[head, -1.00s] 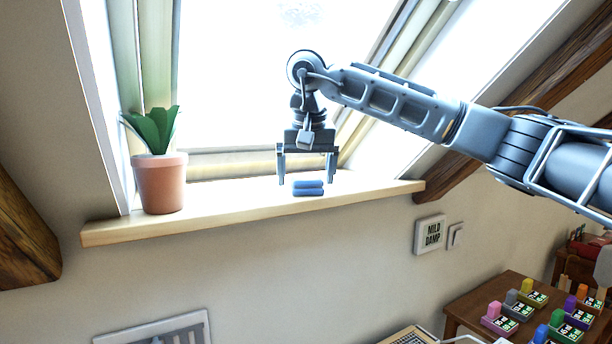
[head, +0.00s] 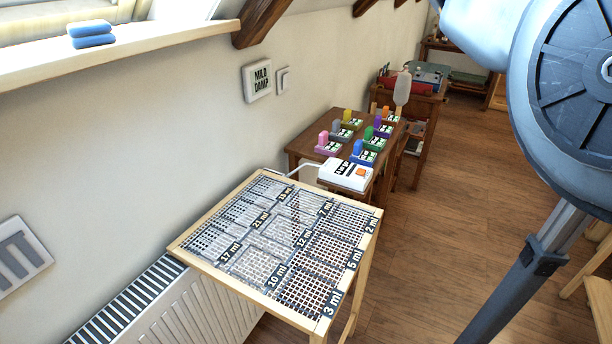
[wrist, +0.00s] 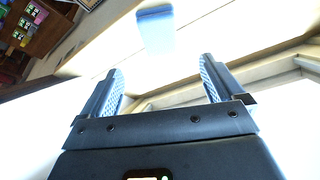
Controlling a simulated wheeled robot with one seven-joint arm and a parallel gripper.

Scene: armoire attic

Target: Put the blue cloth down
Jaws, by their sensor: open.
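The blue cloth (head: 90,34), folded into a small stack, lies on the pale wooden window sill (head: 150,49) at the upper left of the head view. It also shows in the wrist view as a blue patch (wrist: 155,30) at the top, beyond the fingertips and apart from them. My gripper (wrist: 160,75) is open and empty in the wrist view, its two fingers spread wide. My gripper is out of the head view, where only part of my arm shows at the right.
A mesh-topped table (head: 275,240) with volume labels stands below the sill, beside a radiator (head: 170,305). Wooden floor (head: 440,200) is open to the right.

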